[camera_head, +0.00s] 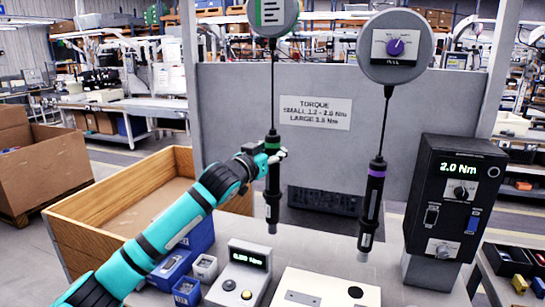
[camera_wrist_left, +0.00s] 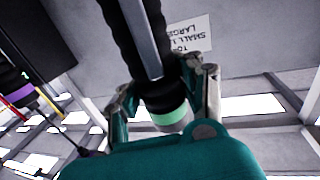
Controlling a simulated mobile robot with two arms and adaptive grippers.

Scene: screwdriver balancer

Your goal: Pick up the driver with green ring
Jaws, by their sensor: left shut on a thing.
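The driver with green ring (camera_head: 273,185) is a black screwdriver hanging upright on a cord from a round grey balancer (camera_head: 272,14). My left gripper (camera_head: 270,155) is shut on it near its upper end, close to the green ring. In the left wrist view the driver's dark body (camera_wrist_left: 152,50) and green ring (camera_wrist_left: 170,116) lie between the two fingers of my left gripper (camera_wrist_left: 165,95). A second driver with a purple ring (camera_head: 373,195) hangs to the right from another balancer (camera_head: 396,46), apart from the gripper. My right gripper is not in view.
A torque controller (camera_head: 450,200) reading 2.0 Nm stands at the right. A small meter box (camera_head: 240,275), blue bins (camera_head: 172,270) and a white fixture (camera_head: 325,290) sit on the table below. A wooden crate (camera_head: 110,195) is at the left. A grey panel (camera_head: 345,95) stands behind.

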